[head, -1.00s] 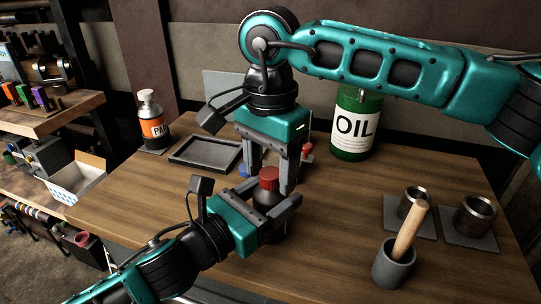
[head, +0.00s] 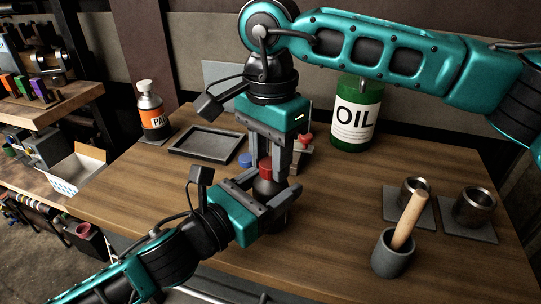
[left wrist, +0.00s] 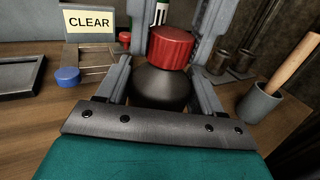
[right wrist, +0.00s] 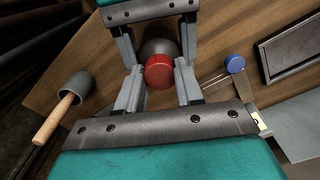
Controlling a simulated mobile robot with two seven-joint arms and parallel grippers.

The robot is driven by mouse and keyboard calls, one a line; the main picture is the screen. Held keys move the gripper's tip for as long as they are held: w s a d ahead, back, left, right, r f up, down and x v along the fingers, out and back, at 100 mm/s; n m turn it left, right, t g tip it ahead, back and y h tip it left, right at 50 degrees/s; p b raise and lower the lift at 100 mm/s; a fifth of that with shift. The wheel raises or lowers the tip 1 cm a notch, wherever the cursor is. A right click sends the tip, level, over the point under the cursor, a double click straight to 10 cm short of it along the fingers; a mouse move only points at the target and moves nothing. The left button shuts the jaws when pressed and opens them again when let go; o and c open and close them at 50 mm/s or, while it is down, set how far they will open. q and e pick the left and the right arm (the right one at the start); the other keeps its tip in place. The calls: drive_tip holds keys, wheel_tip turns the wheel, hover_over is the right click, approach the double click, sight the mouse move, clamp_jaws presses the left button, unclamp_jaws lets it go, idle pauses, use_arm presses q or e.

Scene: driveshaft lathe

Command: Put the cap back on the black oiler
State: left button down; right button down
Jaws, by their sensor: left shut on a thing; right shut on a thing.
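The black oiler (head: 267,187) stands upright at the front middle of the workbench, with my left gripper (head: 284,198) shut around its body from the left. It also shows in the left wrist view (left wrist: 160,85). The ribbed red cap (head: 266,169) sits over the oiler's top, upright and in line with it; it shows large in the left wrist view (left wrist: 171,48) and the right wrist view (right wrist: 159,72). My right gripper (head: 272,172) points down from above, its fingers shut on the cap's sides. Whether the cap is screwed down cannot be told.
Behind the grippers are a blue cap (left wrist: 67,77), a grey tray (head: 205,146) and a "CLEAR" sign (left wrist: 89,21). The green oil bottle (head: 355,120) stands back right. A mortar with a pestle (head: 392,254) and metal cups (head: 474,206) stand right. The bench's left front is clear.

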drive_tip(key=m, duration=1)
drive_tip(key=shift+m, duration=0.3)
drive_tip(key=m, duration=0.9)
drive_tip(key=shift+m, duration=0.3)
drive_tip(key=c, duration=0.6)
unclamp_jaws()
drive_tip(key=shift+c, duration=0.2)
wheel_tip(320, 180, up, 12)
use_arm(q)
drive_tip(key=shift+c, duration=0.4)
unclamp_jaws()
